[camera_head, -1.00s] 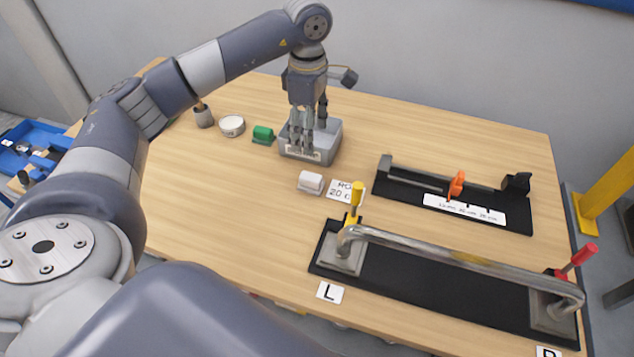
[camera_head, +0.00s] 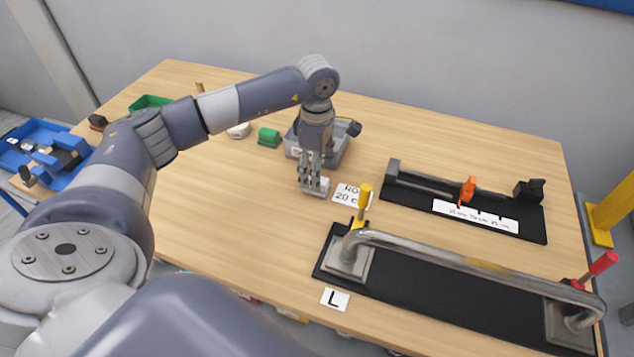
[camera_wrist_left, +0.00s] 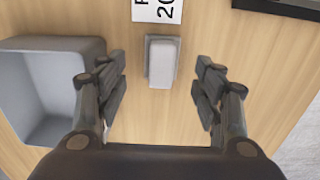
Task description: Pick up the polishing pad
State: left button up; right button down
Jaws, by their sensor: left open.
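The polishing pad looks to be the small white block on a grey base (camera_wrist_left: 163,62), lying on the wooden table. In the wrist view it sits between and just beyond my open left fingers (camera_wrist_left: 161,88), with a gap on both sides. In the head view my left gripper (camera_head: 314,187) points down over the pad and hides most of it. Whether the fingertips are level with the pad cannot be told. My right gripper is not in view.
A grey bin (camera_wrist_left: 50,95) stands close beside my left fingers. A printed card (camera_head: 350,194) lies by the pad. A black fixture (camera_head: 470,205) and a black board with a metal handrail (camera_head: 450,252) lie to the right. A green block (camera_head: 268,137) stands further back.

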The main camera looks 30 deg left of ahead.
pick_arm(q)
notch_tip(320, 180, down, 4)
jog(key=shift+s+d+r+p, duration=0.1)
jog(key=shift+r+p, duration=0.15)
jog(key=shift+p, duration=0.4)
jog(key=shift+f, duration=0.3)
jog(key=c, duration=1.1)
jog(key=shift+c, duration=0.2)
jog(key=shift+r, duration=0.1)
jog(key=shift+r, duration=0.3)
notch_tip(320, 180, up, 9)
jog(key=b, duration=0.2)
jog(key=shift+f+b, duration=0.2)
jog(key=shift+b, duration=0.2)
jog(key=shift+r, duration=0.35)
